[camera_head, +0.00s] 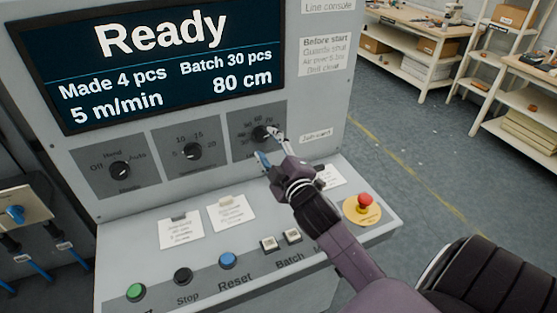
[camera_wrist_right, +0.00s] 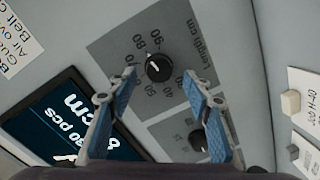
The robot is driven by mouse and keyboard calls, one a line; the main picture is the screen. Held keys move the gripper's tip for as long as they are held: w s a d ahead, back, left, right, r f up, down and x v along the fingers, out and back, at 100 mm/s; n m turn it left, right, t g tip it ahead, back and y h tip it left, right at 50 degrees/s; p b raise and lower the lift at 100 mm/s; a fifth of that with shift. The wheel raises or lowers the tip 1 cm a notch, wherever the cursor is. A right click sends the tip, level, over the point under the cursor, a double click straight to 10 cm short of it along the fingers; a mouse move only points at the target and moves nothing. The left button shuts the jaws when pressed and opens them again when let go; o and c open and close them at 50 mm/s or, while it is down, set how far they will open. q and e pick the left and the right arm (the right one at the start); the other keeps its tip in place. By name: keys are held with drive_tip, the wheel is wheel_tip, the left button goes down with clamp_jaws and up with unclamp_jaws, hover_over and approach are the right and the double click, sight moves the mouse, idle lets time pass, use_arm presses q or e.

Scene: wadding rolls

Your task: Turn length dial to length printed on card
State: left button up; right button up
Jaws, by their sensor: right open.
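The length dial (camera_head: 262,134) is a black round knob on a dark grey plate, the rightmost of three dials under the screen. In the right wrist view the dial (camera_wrist_right: 158,67) sits between and beyond my fingertips, ringed by numbers and a "Length cm" label. The screen (camera_head: 160,60) reads "80 cm". My right gripper (camera_head: 269,146) is open in front of the dial, its blue-padded fingers apart with nothing between them; contact is not clear. A white card (camera_head: 330,177) under the "Job card" label (camera_head: 316,135) is partly behind my gripper; its print is unreadable. My left gripper is out of view.
Two more dials (camera_head: 192,151) are to the left. Two paper cards (camera_head: 231,213) lie on the sloping ledge above green, black and blue buttons (camera_head: 228,260). A red emergency button (camera_head: 365,201) is at the ledge's right. Shelves (camera_head: 415,45) stand far behind.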

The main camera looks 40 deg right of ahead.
drive_tip(key=v, duration=0.9)
drive_tip(key=shift+s, duration=0.15)
drive_tip(key=shift+f, duration=0.1)
